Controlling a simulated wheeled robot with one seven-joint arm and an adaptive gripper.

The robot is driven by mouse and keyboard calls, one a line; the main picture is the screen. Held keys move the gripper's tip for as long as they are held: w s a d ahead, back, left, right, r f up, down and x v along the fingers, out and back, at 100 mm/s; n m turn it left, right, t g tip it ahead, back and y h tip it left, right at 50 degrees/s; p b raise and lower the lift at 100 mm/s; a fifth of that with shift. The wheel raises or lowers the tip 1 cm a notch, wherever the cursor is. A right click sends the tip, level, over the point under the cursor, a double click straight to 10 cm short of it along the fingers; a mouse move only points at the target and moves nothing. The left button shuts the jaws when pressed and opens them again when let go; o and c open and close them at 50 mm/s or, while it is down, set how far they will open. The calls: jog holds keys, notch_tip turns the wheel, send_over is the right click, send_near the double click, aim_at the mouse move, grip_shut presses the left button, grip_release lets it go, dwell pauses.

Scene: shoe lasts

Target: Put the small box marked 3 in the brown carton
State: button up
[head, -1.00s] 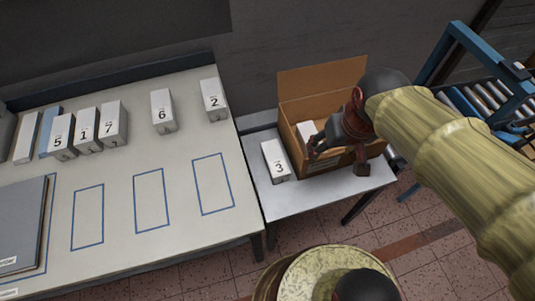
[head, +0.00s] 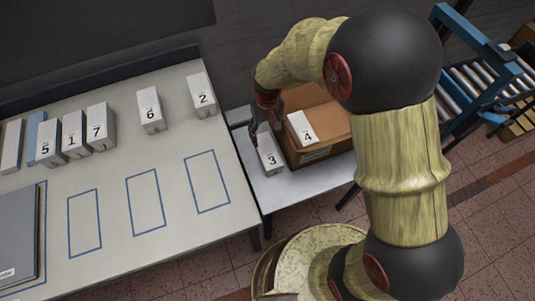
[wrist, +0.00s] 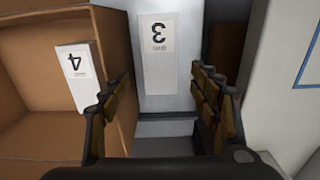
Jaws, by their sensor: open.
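The small white box marked 3 (head: 270,160) stands on the low grey table, just left of the brown carton (head: 318,153). In the wrist view the box marked 3 (wrist: 158,60) is upside down in the picture and lies ahead, between the lines of the two fingers. My gripper (head: 262,128) is above and close to this box. In the wrist view my gripper (wrist: 163,105) is open, with nothing between its fingers that I can see held. The left finger is near the wall of the carton (wrist: 112,55). Whether a finger touches the box cannot be told.
A box marked 4 (head: 303,128) is inside the carton. The low grey table (head: 290,192) has free room in front. The larger table (head: 110,235) on the left holds several numbered boxes, blue outlines and a grey folder. A roller conveyor (head: 480,75) stands at the right.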

aim_at(268, 150)
notch_tip(268, 150, down, 14)
jog(key=b, duration=0.4)
jog(key=shift+f+b, duration=0.2)
jog(key=shift+b, duration=0.2)
jog(key=shift+r, duration=0.1)
jog(key=shift+c, duration=0.5)
jog(key=c, duration=1.1)
jog(key=shift+o, duration=0.2)
jog(key=shift+r, duration=0.1)
